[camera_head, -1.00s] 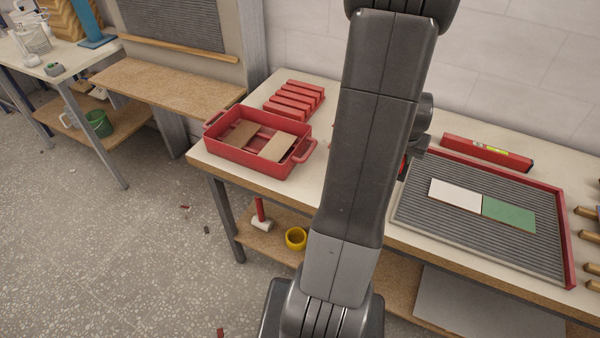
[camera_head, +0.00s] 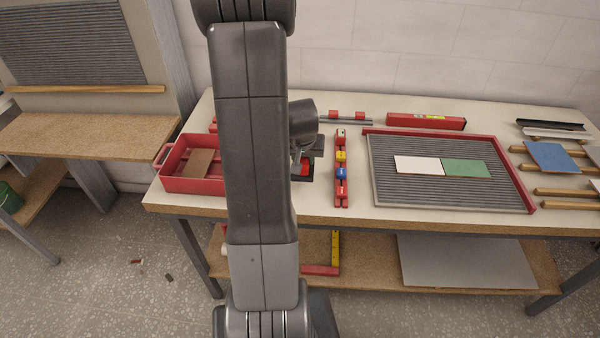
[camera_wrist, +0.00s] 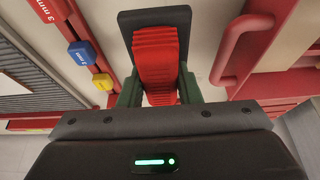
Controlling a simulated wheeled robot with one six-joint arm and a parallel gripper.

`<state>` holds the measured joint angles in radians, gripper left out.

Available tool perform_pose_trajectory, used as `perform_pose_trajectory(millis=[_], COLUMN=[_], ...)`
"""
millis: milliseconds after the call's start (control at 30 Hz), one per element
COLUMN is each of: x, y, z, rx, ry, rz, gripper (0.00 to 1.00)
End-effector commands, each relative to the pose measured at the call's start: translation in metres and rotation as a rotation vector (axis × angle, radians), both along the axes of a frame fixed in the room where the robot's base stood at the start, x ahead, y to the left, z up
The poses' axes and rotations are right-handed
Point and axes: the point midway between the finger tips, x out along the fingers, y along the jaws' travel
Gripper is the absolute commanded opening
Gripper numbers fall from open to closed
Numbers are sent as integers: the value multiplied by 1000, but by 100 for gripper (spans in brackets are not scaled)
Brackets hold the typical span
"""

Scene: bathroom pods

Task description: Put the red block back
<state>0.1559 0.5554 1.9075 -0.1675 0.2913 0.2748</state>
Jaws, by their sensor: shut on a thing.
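My gripper (camera_wrist: 157,92) has green fingers on both sides of a ribbed red block (camera_wrist: 158,55) in the wrist view and is shut on it. A black flat plate (camera_wrist: 154,15) with rounded corners shows at the block's far end and edges. In the head view a small patch of the red block (camera_head: 304,168) shows beside my arm, with black around it. My arm hides most of the gripper there. The block is over the worktable, between the red tray and the spacer rack. I cannot tell whether it touches the table.
The red tray (camera_head: 165,179), left, holds a brown tile; its handle (camera_wrist: 232,50) is close to the gripper. The spacer rack (camera_head: 341,193) with coloured pieces is close on the other side. A ribbed board (camera_head: 450,196) with white and green tiles lies right. My arm hides some tabletop.

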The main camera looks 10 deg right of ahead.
Motion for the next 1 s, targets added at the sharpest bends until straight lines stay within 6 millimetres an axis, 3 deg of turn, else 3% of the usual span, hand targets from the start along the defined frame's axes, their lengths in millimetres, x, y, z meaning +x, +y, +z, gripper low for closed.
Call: perform_pose_trajectory(millis=[267, 433, 867, 900, 1000], x=[0, 0, 0, 0, 0], y=[0, 0, 0, 0, 0], z=[-23, -50, -56, -54, -54], rx=[0, 0, 0, 0, -1], ry=[1, 1, -2, -2, -2], rz=[-1, -1, 0, 0, 0], gripper=[4, 4, 4, 38, 52])
